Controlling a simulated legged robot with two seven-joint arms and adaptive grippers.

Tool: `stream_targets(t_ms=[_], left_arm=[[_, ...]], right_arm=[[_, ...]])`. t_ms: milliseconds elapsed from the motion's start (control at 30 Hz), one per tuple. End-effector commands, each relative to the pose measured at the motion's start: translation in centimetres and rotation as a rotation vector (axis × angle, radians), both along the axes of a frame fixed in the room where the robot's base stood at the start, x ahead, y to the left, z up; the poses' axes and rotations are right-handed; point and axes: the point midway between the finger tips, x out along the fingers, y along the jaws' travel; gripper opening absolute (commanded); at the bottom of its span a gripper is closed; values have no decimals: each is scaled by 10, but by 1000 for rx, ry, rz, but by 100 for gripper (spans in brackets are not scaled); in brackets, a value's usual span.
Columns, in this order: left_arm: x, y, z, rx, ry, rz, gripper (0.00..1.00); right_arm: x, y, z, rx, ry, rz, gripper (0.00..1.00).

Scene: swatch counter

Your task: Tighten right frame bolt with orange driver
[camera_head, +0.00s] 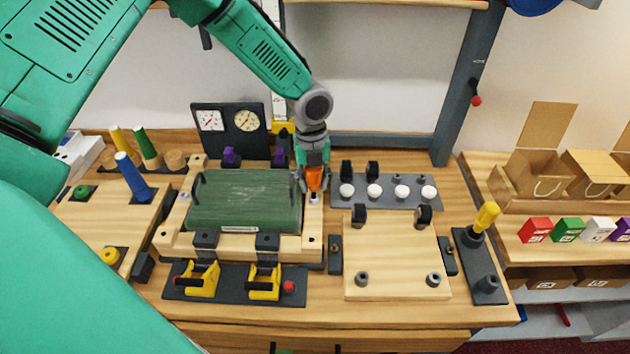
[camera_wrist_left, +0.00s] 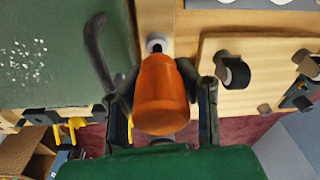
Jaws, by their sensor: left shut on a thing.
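My left gripper (camera_head: 314,184) is shut on the orange driver (camera_head: 315,178), over the right side of the wooden frame (camera_head: 292,246). In the left wrist view, the driver's orange handle (camera_wrist_left: 162,95) sits between the two dark fingers of the gripper (camera_wrist_left: 163,108). A pale bolt with a dark ring, the right frame bolt (camera_wrist_left: 156,43), shows just beyond the handle. It also shows under the gripper in the head view (camera_head: 315,200). The driver's tip is hard to make out, so I cannot tell whether it touches the bolt. My right gripper is not in view.
A green panel (camera_head: 245,203) with a dark handle lies in the frame. Yellow clamps (camera_head: 265,283) stand in front. A grey strip with white knobs (camera_head: 402,206) and a wooden plate (camera_head: 395,262) lie right. A yellow-handled tool (camera_head: 485,217) stands in a dark holder.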

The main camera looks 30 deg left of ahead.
Motion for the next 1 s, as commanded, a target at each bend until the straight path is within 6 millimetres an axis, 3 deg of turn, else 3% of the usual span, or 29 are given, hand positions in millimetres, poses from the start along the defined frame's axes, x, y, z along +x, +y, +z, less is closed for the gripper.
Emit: stream_targets(t_ms=[200, 233, 267, 567, 1000], left_arm=[[-1, 0, -1, 0, 3, -10, 0], [-1, 0, -1, 0, 3, -10, 30], [-1, 0, -1, 0, 3, -9, 37], [-1, 0, 0, 1, 0, 24, 37], [3, -2, 0, 3, -2, 846, 37]], right_arm=[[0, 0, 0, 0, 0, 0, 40], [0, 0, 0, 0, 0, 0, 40], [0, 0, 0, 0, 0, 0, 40], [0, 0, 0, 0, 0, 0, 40], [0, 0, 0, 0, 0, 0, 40]])
